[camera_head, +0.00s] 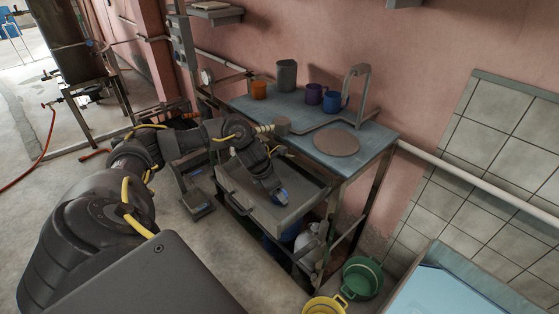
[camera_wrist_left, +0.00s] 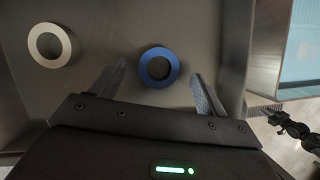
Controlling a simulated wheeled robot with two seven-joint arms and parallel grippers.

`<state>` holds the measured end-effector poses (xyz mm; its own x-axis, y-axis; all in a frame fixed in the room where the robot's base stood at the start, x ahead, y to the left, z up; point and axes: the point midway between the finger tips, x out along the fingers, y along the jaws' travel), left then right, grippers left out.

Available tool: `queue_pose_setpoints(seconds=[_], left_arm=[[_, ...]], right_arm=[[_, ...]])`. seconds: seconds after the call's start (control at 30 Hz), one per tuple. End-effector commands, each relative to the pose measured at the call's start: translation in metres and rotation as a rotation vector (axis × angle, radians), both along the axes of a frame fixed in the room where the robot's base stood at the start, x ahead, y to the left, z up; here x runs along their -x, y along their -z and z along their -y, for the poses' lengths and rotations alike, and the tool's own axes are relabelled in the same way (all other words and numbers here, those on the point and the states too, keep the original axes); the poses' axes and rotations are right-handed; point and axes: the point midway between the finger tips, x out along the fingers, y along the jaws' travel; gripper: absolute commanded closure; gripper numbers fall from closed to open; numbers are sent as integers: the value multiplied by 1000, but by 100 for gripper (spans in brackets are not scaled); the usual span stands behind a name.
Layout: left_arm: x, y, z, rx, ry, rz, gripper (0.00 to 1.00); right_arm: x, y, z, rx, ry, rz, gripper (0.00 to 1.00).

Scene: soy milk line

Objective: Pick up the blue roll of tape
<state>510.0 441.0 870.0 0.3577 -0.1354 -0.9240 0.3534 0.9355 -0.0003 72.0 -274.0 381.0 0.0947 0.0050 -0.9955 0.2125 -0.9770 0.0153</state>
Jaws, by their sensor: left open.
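The blue roll of tape (camera_wrist_left: 158,83) lies flat in a grey tray, its hole facing up in the left wrist view. A bit of blue (camera_head: 281,195) shows at my gripper's tip in the head view. My left gripper (camera_wrist_left: 158,69) is open and empty. Its fingers point down into the tray, one on each side of the roll in the picture, with gaps on both sides. How high the fingertips are above the tray floor is hard to tell. My right gripper does not show.
A cream roll of tape (camera_wrist_left: 50,63) lies left of the blue one. The grey tray (camera_head: 303,206) has raised walls and sits below a blue-topped table (camera_head: 290,112) with several cups. Green (camera_head: 362,280) and yellow (camera_head: 325,306) basins stand on the floor.

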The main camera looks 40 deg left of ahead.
Motion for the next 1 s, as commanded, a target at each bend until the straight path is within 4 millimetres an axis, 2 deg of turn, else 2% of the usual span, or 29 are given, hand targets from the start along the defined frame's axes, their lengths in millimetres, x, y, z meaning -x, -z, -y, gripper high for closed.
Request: queue_pose_setpoints(seconds=[0.2,0.47,0.8,1.0], left_arm=[[-8,21,3,0,-2,-1,25],[-8,23,3,-1,0,0,26],[-8,23,3,-1,0,0,71],[-8,23,3,-1,0,1,73]], right_arm=[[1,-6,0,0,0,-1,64],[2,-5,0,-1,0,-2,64],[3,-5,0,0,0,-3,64],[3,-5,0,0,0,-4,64]])
